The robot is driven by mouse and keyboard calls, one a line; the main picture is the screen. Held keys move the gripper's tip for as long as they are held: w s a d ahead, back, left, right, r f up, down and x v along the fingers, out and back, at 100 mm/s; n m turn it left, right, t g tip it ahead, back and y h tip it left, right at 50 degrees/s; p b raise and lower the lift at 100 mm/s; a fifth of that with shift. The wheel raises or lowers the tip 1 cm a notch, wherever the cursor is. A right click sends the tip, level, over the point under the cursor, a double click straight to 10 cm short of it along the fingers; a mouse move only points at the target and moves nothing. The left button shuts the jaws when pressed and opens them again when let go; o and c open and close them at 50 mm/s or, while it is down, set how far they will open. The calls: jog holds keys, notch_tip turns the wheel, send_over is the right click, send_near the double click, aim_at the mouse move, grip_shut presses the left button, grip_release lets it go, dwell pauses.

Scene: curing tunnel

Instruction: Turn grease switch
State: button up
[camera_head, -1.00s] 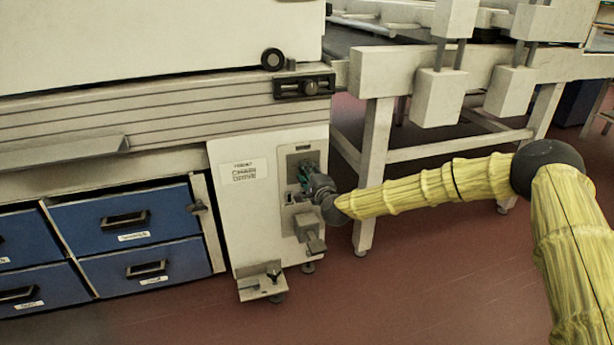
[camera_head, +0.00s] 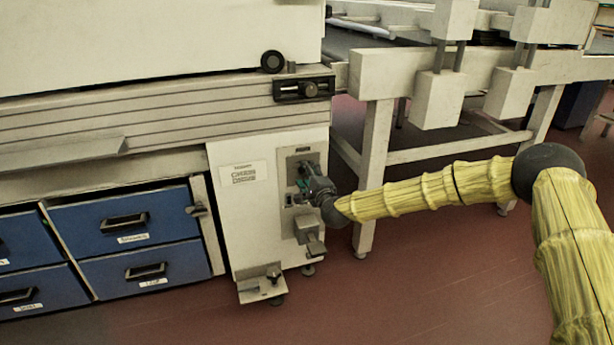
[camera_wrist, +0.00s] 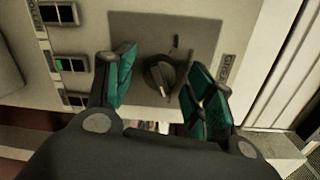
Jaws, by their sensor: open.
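The grease switch (camera_wrist: 160,76) is a dark round knob with a pale pointer line, on a grey plate in the wrist view. In the head view my gripper (camera_head: 306,185) is at the grey control panel of the white cabinet (camera_head: 245,215) and hides the knob there.
Several small rocker switches (camera_wrist: 70,66), one lit green, sit left of the knob. A grey box (camera_head: 312,243) juts out below the panel. Blue drawers (camera_head: 125,219) stand left, and a pale frame leg (camera_head: 371,160) stands right. The red floor is clear in front.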

jog(key=shift+s, duration=0.1)
jog(key=v, duration=1.1)
jog(key=shift+s+d, duration=0.2)
jog(key=shift+s, duration=0.15)
jog(key=shift+f, duration=0.1)
